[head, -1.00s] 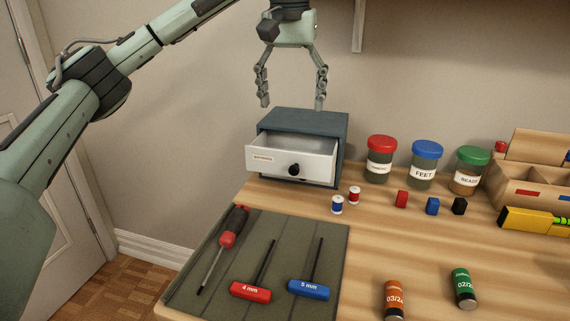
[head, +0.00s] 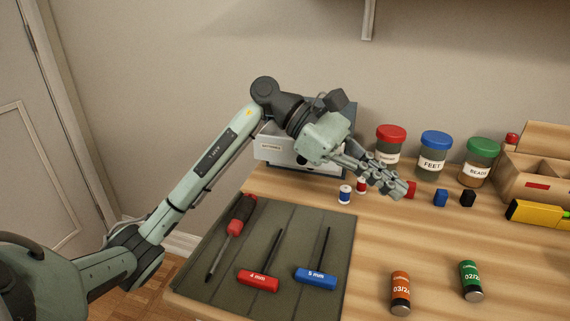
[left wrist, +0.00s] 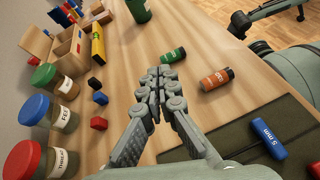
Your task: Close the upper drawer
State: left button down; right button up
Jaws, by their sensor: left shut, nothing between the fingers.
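The small drawer unit stands at the back left of the desk in the head view, mostly hidden behind my left arm. Part of the white front of its upper drawer (head: 270,152), with a label, shows left of the arm. How far the drawer stands out cannot be told. My left gripper (head: 402,189) is shut and empty. It is above the desk, to the right of the drawer unit and in front of the jars, pointing right and down. In the left wrist view its closed fingers (left wrist: 160,90) show over bare wood. My right gripper is not in view.
Jars with red (head: 391,132), blue (head: 436,138) and green (head: 484,147) lids line the back. Small blocks and spools lie before them. A green mat (head: 210,295) holds a screwdriver and two hex keys. A wooden organizer (head: 505,185) is at right.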

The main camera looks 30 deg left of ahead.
pick_arm(q)
jog(key=s+a+n+t+y, duration=0.1)
jog(key=s+a+n+t, duration=0.3)
jog(key=a+n, duration=0.3)
jog(key=s+a+f+n+t, duration=0.1)
jog(key=s+a+n+t, duration=0.3)
jog(key=a+n, duration=0.4)
jog(key=s+a+f+n+t+y, duration=0.1)
jog(key=s+a+n+t, duration=0.3)
jog(key=a+n, duration=0.4)
jog(key=shift+f+n+t+y, duration=0.15)
jog(key=shift+n+t, duration=0.3)
jog(key=shift+n, duration=1.35)
jog(key=shift+f+n+t+y, duration=0.15)
jog(key=shift+n+t, duration=0.3)
jog(key=shift+n, duration=1.35)
jog(key=w+a+p+x, duration=0.1)
jog(key=a+p+x, duration=0.1)
jog(key=x, duration=1)
jog(key=shift+w, duration=0.45)
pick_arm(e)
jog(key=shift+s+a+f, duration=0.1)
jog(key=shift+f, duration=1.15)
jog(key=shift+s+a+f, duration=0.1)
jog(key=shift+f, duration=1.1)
pick_arm(q)
jog(key=shift+a, duration=0.2)
